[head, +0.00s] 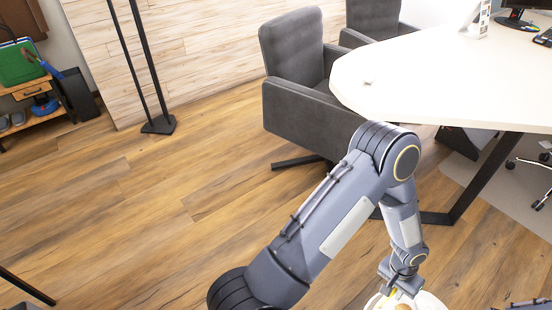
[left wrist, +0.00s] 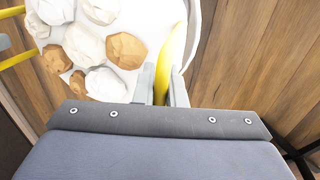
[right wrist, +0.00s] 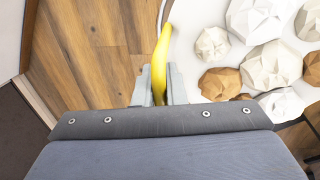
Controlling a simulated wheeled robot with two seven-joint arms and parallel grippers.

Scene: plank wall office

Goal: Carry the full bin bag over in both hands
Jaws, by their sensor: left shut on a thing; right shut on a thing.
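The full bin bag shows at the bottom edge of the head view as a white rim (head: 432,300), mostly cut off. In the left wrist view it is a white round container (left wrist: 200,12) holding several crumpled white and brown paper balls. My left gripper (head: 395,284) is shut on a yellow handle (left wrist: 172,55) at the bag's edge; its fingers (left wrist: 162,88) sit on either side of it. In the right wrist view my right gripper (right wrist: 158,88) is shut on another yellow handle (right wrist: 160,60) beside the white bag (right wrist: 185,40). The right gripper is outside the head view.
A white table (head: 440,75) with dark legs stands at the right, with grey chairs (head: 310,85) beside it. A black stand (head: 158,124) is by the plank wall. A low shelf (head: 35,90) is at the far left. The wooden floor (head: 150,200) is open at left and centre.

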